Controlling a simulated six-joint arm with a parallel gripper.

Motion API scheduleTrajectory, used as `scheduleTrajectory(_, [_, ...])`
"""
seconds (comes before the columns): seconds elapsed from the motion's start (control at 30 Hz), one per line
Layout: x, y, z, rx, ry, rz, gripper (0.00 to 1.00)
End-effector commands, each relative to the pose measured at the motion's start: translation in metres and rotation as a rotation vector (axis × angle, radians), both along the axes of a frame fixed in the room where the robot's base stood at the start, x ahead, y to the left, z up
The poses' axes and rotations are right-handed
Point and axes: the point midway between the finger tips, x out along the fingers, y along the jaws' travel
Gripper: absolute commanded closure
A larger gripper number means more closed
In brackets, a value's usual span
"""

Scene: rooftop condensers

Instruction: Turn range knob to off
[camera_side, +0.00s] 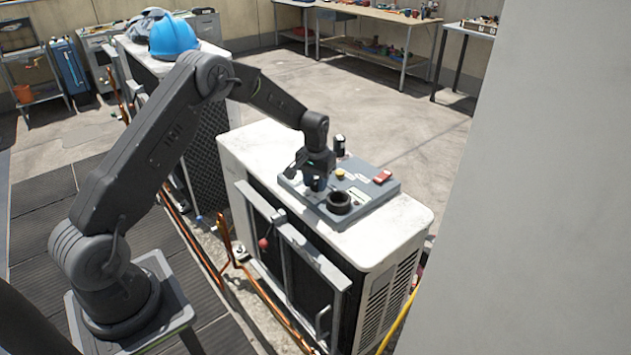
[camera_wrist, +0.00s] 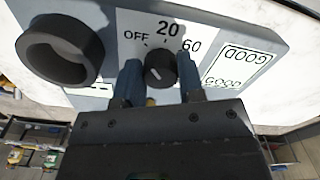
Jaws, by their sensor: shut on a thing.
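The range knob (camera_wrist: 160,68) is a small round black knob with a light pointer mark on a grey panel (camera_side: 362,203). In the wrist view the labels OFF, 20 and 60 stand around it, OFF on the left and 60 on the right. My gripper (camera_wrist: 160,82) has one blue-grey finger on each side of the knob and is shut on it. The pointer mark is short, and I cannot tell which label it points to. In the side view my gripper (camera_side: 316,184) is low over the panel and hides the knob.
A thick black ring (camera_side: 339,199) stands on the panel, left of the knob in the wrist view. A red switch (camera_side: 382,176), a yellow button (camera_side: 340,174) and a black upright part (camera_side: 339,146) are nearby. The panel lies on a white condenser (camera_side: 400,225).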

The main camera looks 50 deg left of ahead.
Motion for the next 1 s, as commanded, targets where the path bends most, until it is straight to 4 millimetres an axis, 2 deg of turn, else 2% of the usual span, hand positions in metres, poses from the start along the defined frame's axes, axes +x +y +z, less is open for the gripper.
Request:
scheduleTrajectory(0.4, [0.0007,-0.0002,0.0008,0.001,-0.002,0.197,0.88])
scheduleTrajectory(0.97, [0.0009,-0.0002,0.0009,0.0,-0.002,0.228,0.88])
scheduleTrajectory(1.0, [0.001,-0.0002,0.001,0.0,-0.002,0.228,0.62])
